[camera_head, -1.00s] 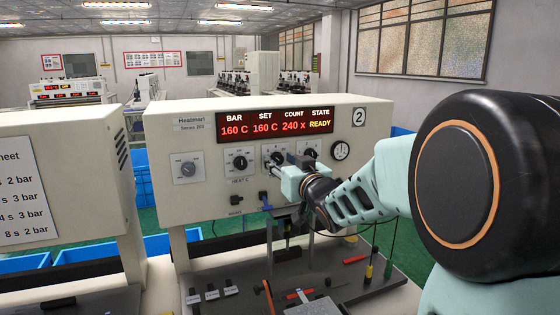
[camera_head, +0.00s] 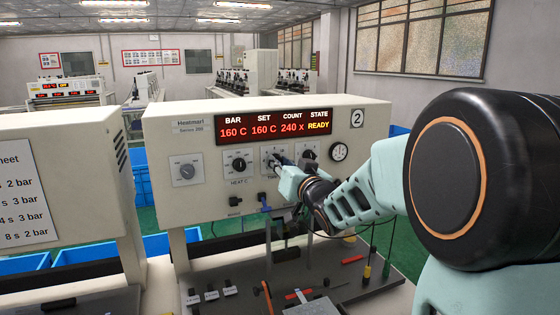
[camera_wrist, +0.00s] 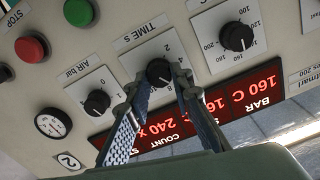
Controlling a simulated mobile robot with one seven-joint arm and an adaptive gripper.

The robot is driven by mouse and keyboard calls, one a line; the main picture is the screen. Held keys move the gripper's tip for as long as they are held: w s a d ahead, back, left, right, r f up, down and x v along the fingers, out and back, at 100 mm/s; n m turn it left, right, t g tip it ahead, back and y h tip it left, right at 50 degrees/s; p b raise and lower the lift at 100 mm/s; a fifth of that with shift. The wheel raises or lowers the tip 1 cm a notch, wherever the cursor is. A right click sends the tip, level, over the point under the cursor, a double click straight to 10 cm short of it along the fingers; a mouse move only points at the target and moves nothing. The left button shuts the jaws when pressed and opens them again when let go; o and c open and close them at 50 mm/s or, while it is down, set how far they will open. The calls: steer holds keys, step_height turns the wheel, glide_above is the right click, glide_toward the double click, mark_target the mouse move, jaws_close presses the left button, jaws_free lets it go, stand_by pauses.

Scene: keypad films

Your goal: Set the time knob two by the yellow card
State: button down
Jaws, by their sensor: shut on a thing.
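The time knob (camera_wrist: 159,73) is black, on a white dial plate labelled TIME s, on the machine marked 2. The wrist view shows the panel upside down. My gripper (camera_wrist: 157,78) is shut on the time knob, one finger on each side. In the head view, my gripper (camera_head: 281,162) reaches the panel from the right and partly covers the time dial plate (camera_head: 266,152). The knob's exact setting is hard to read. No yellow card is visible; a white sheet (camera_head: 20,190) with bar values is cut off at the left edge.
The heat knob (camera_wrist: 236,37) and air knob (camera_wrist: 97,102) flank the time knob closely. Green (camera_wrist: 78,12) and red (camera_wrist: 31,48) buttons sit below the dials. A red display (camera_head: 275,126) reads 160 C, 160 C, 240 x, READY. Loose tools lie on the bench (camera_head: 235,303).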

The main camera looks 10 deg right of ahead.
steer(key=m+p, duration=0.2)
steer(key=m, duration=0.4)
steer(key=shift+d+p, duration=0.1)
steer(key=shift+p, duration=0.25)
steer(key=shift+m, duration=0.3)
steer(key=c, duration=1.7)
jaws_free()
steer(key=s, duration=0.4)
steer(key=s+d, duration=0.1)
steer(key=s, duration=0.3)
steer(key=s+d, duration=0.1)
steer(key=s, duration=0.2)
steer(key=shift+s+d, duration=0.2)
steer(key=shift+s, duration=0.2)
